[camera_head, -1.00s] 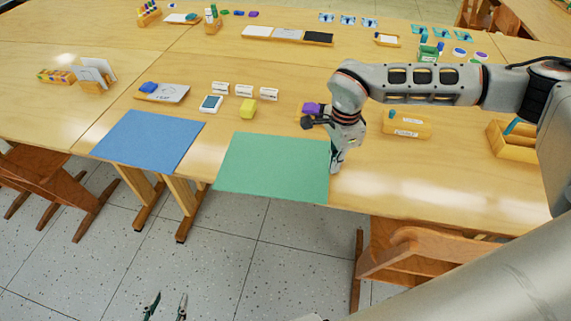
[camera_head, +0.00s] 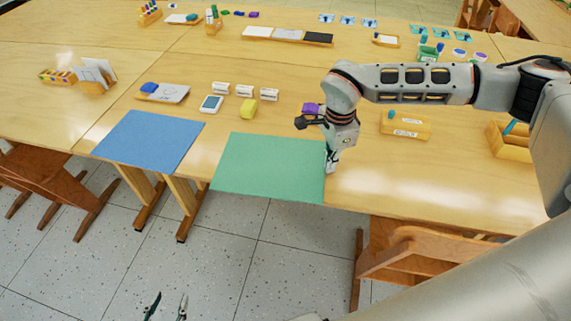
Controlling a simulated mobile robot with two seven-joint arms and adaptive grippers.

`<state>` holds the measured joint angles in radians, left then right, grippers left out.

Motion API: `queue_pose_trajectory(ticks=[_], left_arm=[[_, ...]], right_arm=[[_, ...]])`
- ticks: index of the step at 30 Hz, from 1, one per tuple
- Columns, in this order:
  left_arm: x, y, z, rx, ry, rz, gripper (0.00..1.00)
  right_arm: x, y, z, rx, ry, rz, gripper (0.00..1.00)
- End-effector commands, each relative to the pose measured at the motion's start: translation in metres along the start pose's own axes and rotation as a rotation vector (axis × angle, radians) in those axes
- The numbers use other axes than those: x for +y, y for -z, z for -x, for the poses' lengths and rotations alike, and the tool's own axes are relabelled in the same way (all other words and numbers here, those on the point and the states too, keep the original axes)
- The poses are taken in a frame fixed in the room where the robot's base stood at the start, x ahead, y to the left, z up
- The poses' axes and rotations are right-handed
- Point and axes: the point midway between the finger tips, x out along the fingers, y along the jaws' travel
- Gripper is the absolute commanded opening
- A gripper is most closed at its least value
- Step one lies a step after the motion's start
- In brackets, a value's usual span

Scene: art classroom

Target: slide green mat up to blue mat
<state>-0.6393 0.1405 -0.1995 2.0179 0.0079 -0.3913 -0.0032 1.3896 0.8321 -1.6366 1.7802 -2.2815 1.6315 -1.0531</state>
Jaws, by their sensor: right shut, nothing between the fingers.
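The green mat (camera_head: 268,167) lies flat at the table's front edge, its near edge reaching the table's rim. The blue mat (camera_head: 150,141) lies flat to its left, with a narrow strip of bare wood between them. My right gripper (camera_head: 331,166) is shut and empty, pointing down at the green mat's right edge. It appears to touch that edge, though the exact contact is too small to tell. My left gripper (camera_head: 166,307) shows at the bottom of the view, low over the floor and away from the table, with its fingertips apart and nothing between them.
A wooden box (camera_head: 405,125) stands to the right. A chair (camera_head: 420,258) is at the front right.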

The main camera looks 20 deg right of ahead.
Motion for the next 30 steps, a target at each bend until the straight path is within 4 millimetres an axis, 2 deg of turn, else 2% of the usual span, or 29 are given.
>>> queue_pose_trajectory(ticks=[1, 16, 30], left_arm=[[0.000, -0.001, -0.001, -0.001, 0.000, 0.000, 0.40], [-0.005, 0.012, -0.004, 0.019, 0.007, -0.004, 0.40], [-0.003, 0.008, -0.001, 0.012, 0.004, -0.002, 0.40]], right_arm=[[0.003, -0.006, -0.006, -0.005, -0.005, 0.013, 0.00], [-0.002, -0.014, -0.005, -0.005, -0.004, 0.012, 0.00], [-0.003, -0.017, -0.004, -0.006, -0.003, 0.013, 0.00]])
